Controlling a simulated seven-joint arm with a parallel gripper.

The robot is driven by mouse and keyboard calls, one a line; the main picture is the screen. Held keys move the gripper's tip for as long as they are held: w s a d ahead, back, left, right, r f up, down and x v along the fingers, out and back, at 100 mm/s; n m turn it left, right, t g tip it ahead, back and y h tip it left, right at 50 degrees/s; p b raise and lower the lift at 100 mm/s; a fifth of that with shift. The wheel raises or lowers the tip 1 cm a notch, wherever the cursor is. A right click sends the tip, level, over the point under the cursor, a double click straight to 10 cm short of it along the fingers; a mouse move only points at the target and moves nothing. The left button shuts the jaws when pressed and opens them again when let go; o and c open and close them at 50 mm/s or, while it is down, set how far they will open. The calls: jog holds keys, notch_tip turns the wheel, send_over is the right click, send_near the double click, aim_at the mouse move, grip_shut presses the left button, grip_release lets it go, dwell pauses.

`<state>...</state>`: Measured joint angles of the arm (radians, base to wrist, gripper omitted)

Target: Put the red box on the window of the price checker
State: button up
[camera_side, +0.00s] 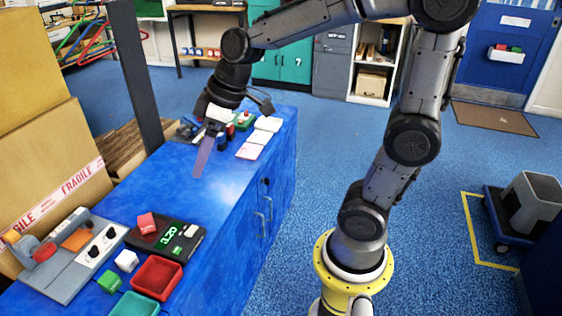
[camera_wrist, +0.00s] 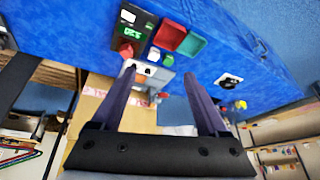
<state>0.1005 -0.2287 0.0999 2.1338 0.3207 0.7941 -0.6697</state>
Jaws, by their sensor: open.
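The red box (camera_side: 147,222) sits on the left part of the black price checker (camera_side: 182,246), left of its lit green digits. I see no bare window beside it, so I cannot tell how squarely it covers the window. In the wrist view the red box (camera_wrist: 126,50) shows at the end of the price checker (camera_wrist: 134,26). My gripper (camera_side: 203,155) is up and away from the box, over the far half of the blue bench. In the wrist view my gripper (camera_wrist: 162,72) has its two purple fingers wide apart with nothing held between them.
A white box (camera_side: 127,260) and a green box (camera_side: 108,281) lie near the checker. A red tray (camera_side: 157,293) and a teal tray (camera_side: 135,305) stand in front. A grey machine with dials (camera_side: 68,278) is at left. Papers (camera_side: 250,151) lie behind; mid-bench is clear.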

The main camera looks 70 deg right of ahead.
jog(key=s+d+m+t+h, duration=0.1)
jog(key=s+m, duration=0.3)
jog(key=s, duration=1.1)
jog(key=shift+s+d+h, duration=0.25)
jog(key=shift+d+h, duration=0.15)
jog(key=shift+h, duration=0.2)
